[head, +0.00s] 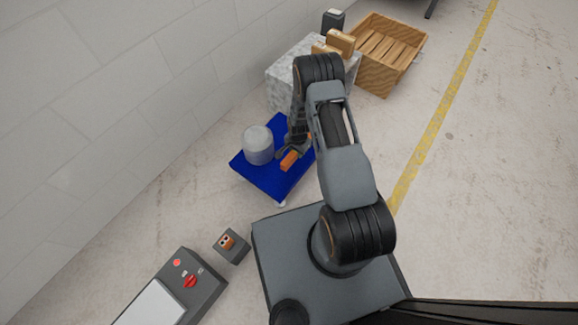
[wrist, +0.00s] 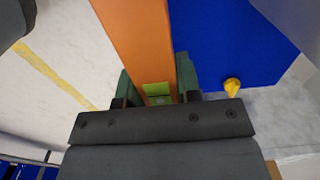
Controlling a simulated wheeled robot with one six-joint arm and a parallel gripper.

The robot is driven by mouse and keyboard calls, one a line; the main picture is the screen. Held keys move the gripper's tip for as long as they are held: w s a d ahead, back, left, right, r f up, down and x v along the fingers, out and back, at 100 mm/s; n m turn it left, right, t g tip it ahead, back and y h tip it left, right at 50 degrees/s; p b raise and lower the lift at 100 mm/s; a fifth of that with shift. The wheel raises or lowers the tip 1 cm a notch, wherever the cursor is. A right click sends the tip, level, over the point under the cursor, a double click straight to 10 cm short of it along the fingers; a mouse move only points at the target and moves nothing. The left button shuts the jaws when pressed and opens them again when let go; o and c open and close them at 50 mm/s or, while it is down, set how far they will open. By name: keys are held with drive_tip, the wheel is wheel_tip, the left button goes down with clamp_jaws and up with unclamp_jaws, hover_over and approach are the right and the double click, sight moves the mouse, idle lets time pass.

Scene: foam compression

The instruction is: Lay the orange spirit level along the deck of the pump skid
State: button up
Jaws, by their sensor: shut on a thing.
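The orange spirit level (head: 289,160) is in my gripper (head: 291,150). In the wrist view the level (wrist: 135,35) runs up from between the green-padded fingers of my gripper (wrist: 156,88), with a yellow-green vial near them. The blue deck of the pump skid (head: 270,184) lies under and around the level in the head view. It also shows in the wrist view (wrist: 235,40), right of the level. A grey cylinder (head: 258,145) stands on the deck, left of the level. I cannot tell whether the level touches the deck. My arm hides the deck's right part.
A speckled grey block (head: 285,72) with tan boxes stands behind the skid, beside a wooden crate (head: 388,55). A grey control console (head: 178,288) and a small grey box (head: 231,246) are at front left. A wall runs along the left. The floor at right is clear.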

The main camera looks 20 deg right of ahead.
drive_tip(key=a+f, duration=0.1)
drive_tip(key=a+f+b, duration=0.1)
drive_tip(key=f, duration=0.1)
drive_tip(key=s+a+f, duration=0.1)
drive_tip(key=f, duration=0.1)
drive_tip(key=shift+a+b, duration=0.35)
drive_tip(key=shift+b, duration=0.05)
drive_tip(key=shift+f+b, duration=0.9)
drive_tip(key=shift+f, duration=0.55)
drive_tip(key=shift+f, duration=0.1)
drive_tip(key=shift+f+b, duration=0.15)
drive_tip(key=shift+b, duration=0.15)
drive_tip(key=o, duration=1)
drive_tip(key=shift+o, duration=0.2)
